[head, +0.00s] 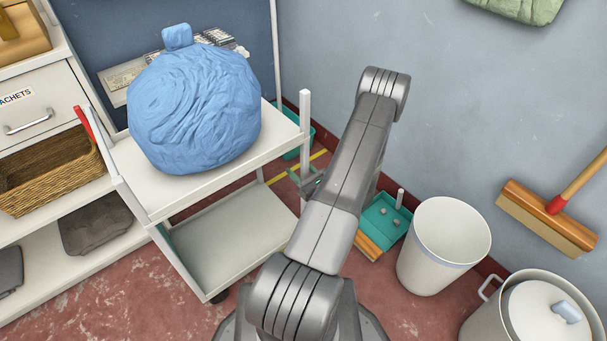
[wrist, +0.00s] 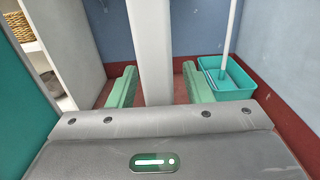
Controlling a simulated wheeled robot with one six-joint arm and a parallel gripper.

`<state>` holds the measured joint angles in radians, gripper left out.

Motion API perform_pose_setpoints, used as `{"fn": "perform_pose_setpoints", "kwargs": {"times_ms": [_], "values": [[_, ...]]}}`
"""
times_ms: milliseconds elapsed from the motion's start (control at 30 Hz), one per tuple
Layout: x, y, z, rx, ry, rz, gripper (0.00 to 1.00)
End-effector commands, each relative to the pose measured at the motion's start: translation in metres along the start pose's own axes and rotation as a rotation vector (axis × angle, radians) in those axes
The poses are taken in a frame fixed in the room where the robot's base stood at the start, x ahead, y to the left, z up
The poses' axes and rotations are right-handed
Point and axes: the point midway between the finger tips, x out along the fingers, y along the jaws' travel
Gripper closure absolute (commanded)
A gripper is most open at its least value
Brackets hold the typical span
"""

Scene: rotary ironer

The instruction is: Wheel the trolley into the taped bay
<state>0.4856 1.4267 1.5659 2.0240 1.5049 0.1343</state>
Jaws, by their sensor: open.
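The white two-shelf trolley (head: 228,237) stands left of my arm, with a big blue bag (head: 195,110) on its top shelf. A red grip (head: 85,125) shows at its left end and an upright white post (head: 305,115) at its right end. My gripper (head: 305,181) is low at that post, partly hidden by my arm. In the wrist view the green fingers (wrist: 155,85) are apart, with the white post (wrist: 149,45) between them; I see gaps on both sides. Yellow tape (head: 318,155) of the bay shows on the floor behind the trolley; most of it is hidden.
A shelf unit with a wicker basket (head: 48,172) stands at left. A teal bucket (wrist: 230,82) sits by the wall. A teal dustpan (head: 383,222), white bin (head: 440,255) and lidded pot (head: 535,315) lie to the right. A broom (head: 548,218) is against the wall.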

Motion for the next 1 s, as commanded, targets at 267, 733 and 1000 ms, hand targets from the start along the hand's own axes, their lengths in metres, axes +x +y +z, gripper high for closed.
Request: {"fn": "perform_pose_setpoints", "kwargs": {"times_ms": [267,733,1000], "values": [[-0.0002,-0.0001,0.0001,0.000,0.000,0.000,0.70],[-0.0005,0.0001,-0.0001,0.000,0.000,0.001,1.00],[-0.0005,0.0002,-0.0001,0.000,0.000,0.001,1.00]]}}
